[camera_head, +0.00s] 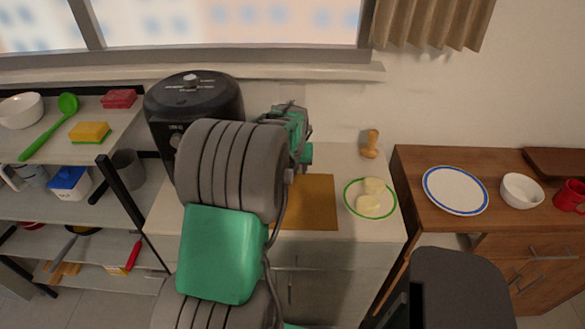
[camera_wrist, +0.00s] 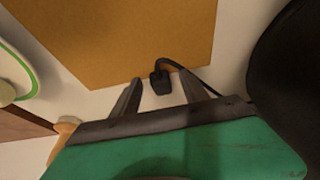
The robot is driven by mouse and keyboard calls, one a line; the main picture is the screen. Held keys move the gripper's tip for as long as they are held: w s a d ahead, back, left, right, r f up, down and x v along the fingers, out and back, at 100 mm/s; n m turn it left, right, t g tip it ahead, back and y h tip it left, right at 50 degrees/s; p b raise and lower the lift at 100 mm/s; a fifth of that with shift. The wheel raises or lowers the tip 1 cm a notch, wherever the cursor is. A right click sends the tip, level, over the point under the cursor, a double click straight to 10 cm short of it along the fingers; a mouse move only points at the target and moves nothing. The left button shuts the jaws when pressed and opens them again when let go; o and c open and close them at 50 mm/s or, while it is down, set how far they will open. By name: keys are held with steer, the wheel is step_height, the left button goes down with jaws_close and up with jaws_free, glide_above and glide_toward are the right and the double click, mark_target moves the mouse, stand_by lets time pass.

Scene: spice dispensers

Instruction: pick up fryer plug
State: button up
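I cannot tell how far the plug is from the fingertips, and no contact shows. The black fryer (camera_head: 192,98) stands at the back left of the counter and shows at the right of the wrist view (camera_wrist: 288,65). In the head view my arm hides the plug and the fingers.
The brown board (camera_head: 318,203) lies on the counter. A green-rimmed plate (camera_head: 350,207) with pale food is right of it, and a wooden item (camera_head: 370,145) stands behind. A shelf rack (camera_head: 125,205) is at left. A wooden cabinet (camera_head: 415,165) at right holds dishes.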

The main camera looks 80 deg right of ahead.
jaws_close()
stand_by(0.3)
stand_by(0.3)
